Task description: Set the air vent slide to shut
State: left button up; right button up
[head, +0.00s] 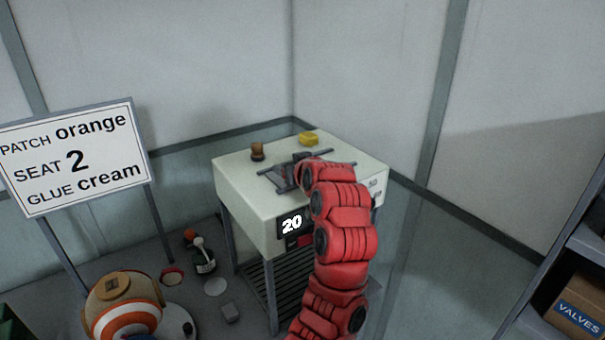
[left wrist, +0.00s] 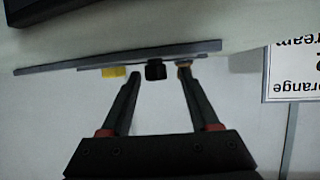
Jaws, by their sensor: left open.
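The white press cabinet (head: 240,180) stands in the corner, with a thin grey rail (head: 322,153) across its top. The rail also shows in the left wrist view (left wrist: 60,69), with a small dark block (left wrist: 155,71) at it that looks like the slide's knob. My left gripper (head: 284,177) is over the cabinet top at the rail. In the left wrist view its two fingers (left wrist: 160,80) are apart, with the dark block between their tips and no clear contact. My arm hides part of the rail in the head view. Slide markings cannot be read.
A brown knob (head: 257,151) and a yellow block (head: 309,138) stand on the cabinet top near the rail. A sign (head: 75,160), an orange-and-white ball (head: 125,318) and small items are at left. A shelf with a VALVES box (head: 578,310) is at right.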

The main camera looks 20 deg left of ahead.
pick_arm(q)
jog(key=b+v, duration=0.5)
jog(key=v, duration=1.1)
jog(key=shift+w+f, duration=0.1)
